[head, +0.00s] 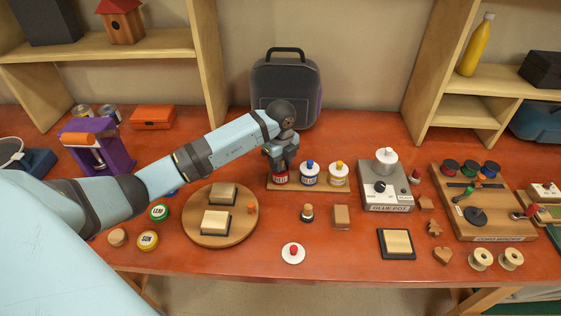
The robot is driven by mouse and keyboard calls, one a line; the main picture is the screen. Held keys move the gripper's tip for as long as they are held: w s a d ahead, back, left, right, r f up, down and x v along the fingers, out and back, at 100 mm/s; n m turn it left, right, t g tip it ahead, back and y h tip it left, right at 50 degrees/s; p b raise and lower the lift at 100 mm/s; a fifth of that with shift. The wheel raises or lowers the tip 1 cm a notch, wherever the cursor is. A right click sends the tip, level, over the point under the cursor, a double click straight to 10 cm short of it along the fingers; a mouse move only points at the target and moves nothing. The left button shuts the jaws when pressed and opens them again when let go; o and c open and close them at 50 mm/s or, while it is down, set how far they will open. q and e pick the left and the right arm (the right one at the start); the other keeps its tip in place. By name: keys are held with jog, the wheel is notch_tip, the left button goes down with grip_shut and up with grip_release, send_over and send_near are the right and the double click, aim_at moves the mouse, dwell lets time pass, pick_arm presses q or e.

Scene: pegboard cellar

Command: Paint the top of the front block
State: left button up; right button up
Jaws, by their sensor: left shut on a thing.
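Two pale wooden blocks sit on dark bases on a round wooden board: the front block (216,222) and the back block (222,194). Both tops look bare wood. My left gripper (281,163) points down right over the red paint pot (281,178), behind and right of the board. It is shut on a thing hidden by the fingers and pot. A white lid with a red knob (293,252) lies on the table in front. The blue pot (310,175) and yellow pot (339,176) stand lidded beside the red one. My right gripper is not in view.
A glue pot machine (386,188) and a cord winder board (480,212) stand to the right. A dark backpack (286,85) is behind the pots. A stamp-like peg (307,213) and a small wood block (341,217) stand in front of the pots.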

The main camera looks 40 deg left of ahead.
pick_arm(q)
jog(key=shift+r+p, duration=1.9)
jog(key=shift+r, duration=0.6)
jog(key=shift+r+p, duration=0.7)
jog(key=shift+r, duration=0.3)
